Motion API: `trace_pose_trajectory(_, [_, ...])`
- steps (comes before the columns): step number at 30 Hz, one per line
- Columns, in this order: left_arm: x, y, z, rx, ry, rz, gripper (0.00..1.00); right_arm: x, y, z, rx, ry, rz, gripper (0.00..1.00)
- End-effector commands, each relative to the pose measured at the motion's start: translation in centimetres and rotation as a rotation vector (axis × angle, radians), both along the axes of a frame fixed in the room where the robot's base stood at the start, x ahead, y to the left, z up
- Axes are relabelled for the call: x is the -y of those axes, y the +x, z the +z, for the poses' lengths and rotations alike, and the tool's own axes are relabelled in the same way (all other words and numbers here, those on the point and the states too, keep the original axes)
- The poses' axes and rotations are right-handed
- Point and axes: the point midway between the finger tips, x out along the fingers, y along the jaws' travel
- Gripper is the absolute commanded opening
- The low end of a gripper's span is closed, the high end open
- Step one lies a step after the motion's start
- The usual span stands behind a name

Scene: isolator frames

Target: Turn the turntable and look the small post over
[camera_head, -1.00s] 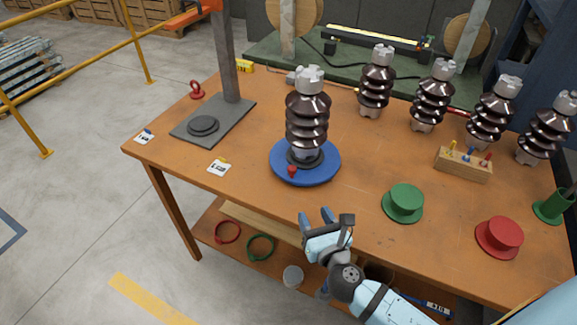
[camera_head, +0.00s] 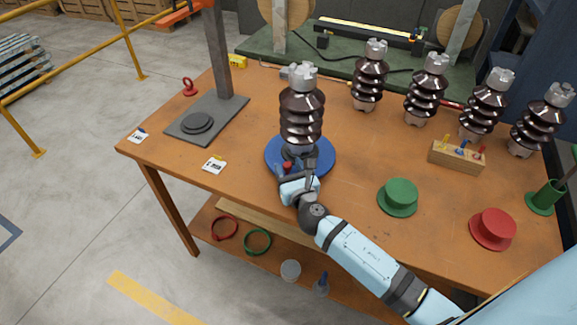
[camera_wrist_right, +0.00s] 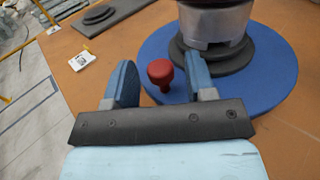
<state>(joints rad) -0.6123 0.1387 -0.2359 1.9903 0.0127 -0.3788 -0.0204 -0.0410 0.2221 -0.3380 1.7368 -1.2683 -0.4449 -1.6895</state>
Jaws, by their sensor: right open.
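The blue turntable (camera_head: 325,160) lies on the wooden table. The small post (camera_head: 302,118), a brown ribbed insulator with grey metal ends, stands upright on its dark centre. The turntable also shows in the right wrist view (camera_wrist_right: 275,85), with the post's metal foot (camera_wrist_right: 215,25) on it. A red knob (camera_wrist_right: 161,73) stands up near the turntable's rim. My right gripper (camera_head: 287,172) is at the turntable's front edge. In the wrist view its blue fingers (camera_wrist_right: 160,80) are open, one on each side of the knob, with gaps visible. My left gripper is not in view.
Several similar insulators (camera_head: 425,88) stand along the back right. A green flanged piece (camera_head: 399,196) and a red one (camera_head: 493,228) lie to the right. A grey stand (camera_head: 215,118) with a tall column is at left. Cards (camera_head: 214,165) lie near the front edge.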

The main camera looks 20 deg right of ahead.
Motion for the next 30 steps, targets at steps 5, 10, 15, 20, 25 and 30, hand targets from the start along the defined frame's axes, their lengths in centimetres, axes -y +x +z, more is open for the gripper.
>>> trace_pose_trajectory(5, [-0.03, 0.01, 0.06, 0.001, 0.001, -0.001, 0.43, 0.03, 0.57, 0.02, 0.0, 0.0, 0.0, 0.51])
trace_pose_trajectory(10, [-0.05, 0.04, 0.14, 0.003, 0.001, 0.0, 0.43, 0.03, 0.55, 0.01, 0.0, 0.0, 0.0, 0.51])
trace_pose_trajectory(15, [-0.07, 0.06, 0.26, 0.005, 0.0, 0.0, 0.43, 0.03, 0.53, 0.0, 0.0, 0.0, 0.0, 0.16])
trace_pose_trajectory(20, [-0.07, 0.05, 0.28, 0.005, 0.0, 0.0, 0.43, 0.03, 0.52, 0.0, 0.0, 0.0, 0.0, 0.0])
trace_pose_trajectory(25, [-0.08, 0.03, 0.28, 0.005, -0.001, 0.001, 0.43, 0.09, 0.46, -0.01, 0.0, 0.0, 0.007, 0.0])
trace_pose_trajectory(30, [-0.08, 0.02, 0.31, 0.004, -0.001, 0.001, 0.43, 0.3, 0.26, -0.02, 0.0, -0.002, 0.034, 0.0])
